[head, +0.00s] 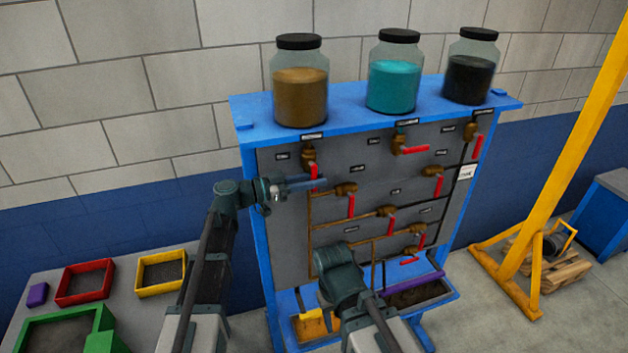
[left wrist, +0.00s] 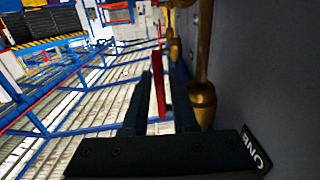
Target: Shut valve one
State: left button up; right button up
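Valve one is a brass valve (head: 309,156) at the top left of the grey panel, below the jar of brown stuff. Its red handle (head: 314,171) points down, along the pipe. My left gripper (head: 308,184) is at this handle, coming from the left. In the left wrist view the red handle (left wrist: 158,84) stands between the two dark fingers, with gaps on both sides. The brass valve (left wrist: 202,95) is right of the fingers, and a label reading "ONE" (left wrist: 255,148) is at lower right. My right arm shows low in the head view, but its gripper is not visible.
Several other red-handled valves are close by, including one at right (head: 350,205) and one at upper right (head: 412,149). Jars stand on the blue shelf (head: 345,112) above. A table with red (head: 85,282) and yellow (head: 162,273) bins is at lower left. A yellow post (head: 575,150) stands right.

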pick_arm(q)
jog(key=shift+c, duration=0.2)
grip_shut()
dwell(1.3)
